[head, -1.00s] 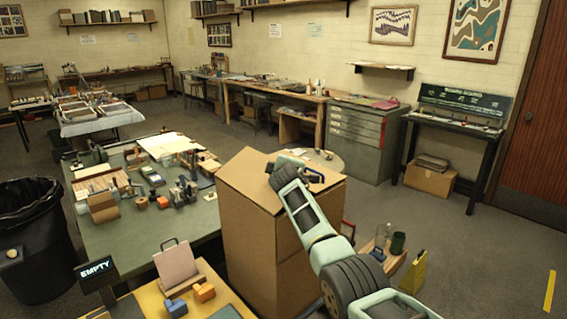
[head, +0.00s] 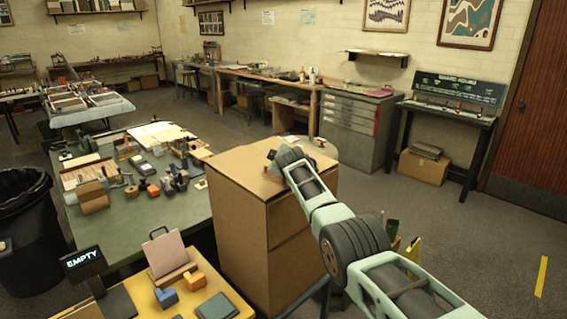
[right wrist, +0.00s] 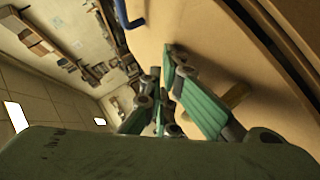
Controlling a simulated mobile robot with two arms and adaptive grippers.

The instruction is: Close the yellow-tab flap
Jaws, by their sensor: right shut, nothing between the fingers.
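The tall brown cardboard box (head: 240,225) stands in the middle of the head view. Its top panel (head: 232,164) looks flat there. My right gripper (head: 283,158) is at the box's top, over the far part of the panel. In the right wrist view its fingers (right wrist: 166,72) are together and empty, close to the brown cardboard (right wrist: 205,45). A small yellowish tab (right wrist: 236,95) shows beside the fingers, partly hidden by them. A blue piece (right wrist: 131,14) is at the upper edge. I cannot tell whether the fingers touch the cardboard. My left gripper is out of view.
A green table (head: 120,225) with tools and blocks stands left of the box. A yellow table (head: 240,300) with small blocks and a card holder is in front. A black bin (head: 22,265) is at far left. Floor (head: 420,225) is open at right.

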